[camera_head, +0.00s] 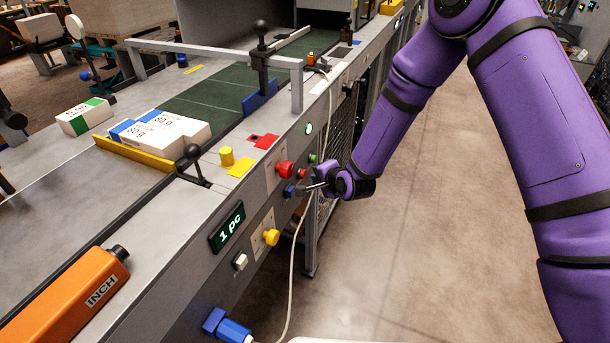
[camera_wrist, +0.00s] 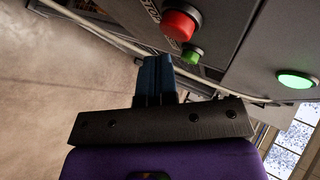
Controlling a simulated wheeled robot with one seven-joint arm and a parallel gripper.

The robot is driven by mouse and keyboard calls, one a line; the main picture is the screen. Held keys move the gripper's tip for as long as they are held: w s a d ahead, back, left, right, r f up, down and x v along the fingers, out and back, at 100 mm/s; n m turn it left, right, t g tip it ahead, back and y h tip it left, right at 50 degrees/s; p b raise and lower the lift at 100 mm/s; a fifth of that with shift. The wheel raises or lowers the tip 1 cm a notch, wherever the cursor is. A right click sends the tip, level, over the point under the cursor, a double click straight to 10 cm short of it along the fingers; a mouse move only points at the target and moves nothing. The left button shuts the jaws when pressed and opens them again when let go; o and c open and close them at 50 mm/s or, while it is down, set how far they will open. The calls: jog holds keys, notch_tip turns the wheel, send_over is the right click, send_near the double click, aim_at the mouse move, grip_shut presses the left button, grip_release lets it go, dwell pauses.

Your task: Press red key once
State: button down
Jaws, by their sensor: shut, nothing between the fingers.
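A large red button (camera_head: 284,170) and a smaller red button (camera_head: 302,174) sit side by side on the front panel of the machine, with a green button (camera_head: 312,158) close by. My gripper (camera_head: 293,190) is shut and empty, its blue fingertips just below the red buttons. In the wrist view the shut blue fingers (camera_wrist: 156,68) point at the panel, beside a red button (camera_wrist: 180,24) with a STOP label and a small green button (camera_wrist: 192,55). I cannot tell which red button this is, or whether the fingertips touch the panel.
A lit green button (camera_head: 308,128) sits higher on the panel. A yellow knob (camera_head: 271,237), a "1 pc" display (camera_head: 228,227) and a white cable (camera_head: 292,262) are to the lower left. Paper reams (camera_head: 160,130) lie on the machine top. The floor at right is clear.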

jog(key=shift+a, duration=0.1)
jog(key=shift+w+a, duration=0.1)
jog(key=shift+a, duration=0.2)
jog(key=shift+w+a, duration=0.15)
jog(key=shift+a, duration=0.25)
dwell(0.9)
jog(key=shift+s+d, duration=0.3)
jog(key=shift+d, duration=0.45)
jog(key=shift+s+d, duration=0.3)
jog(key=shift+d, duration=0.5)
jog(key=shift+s+d, duration=0.25)
jog(key=shift+d, duration=0.55)
jog(key=shift+s+d, duration=0.3)
jog(key=shift+d, duration=0.5)
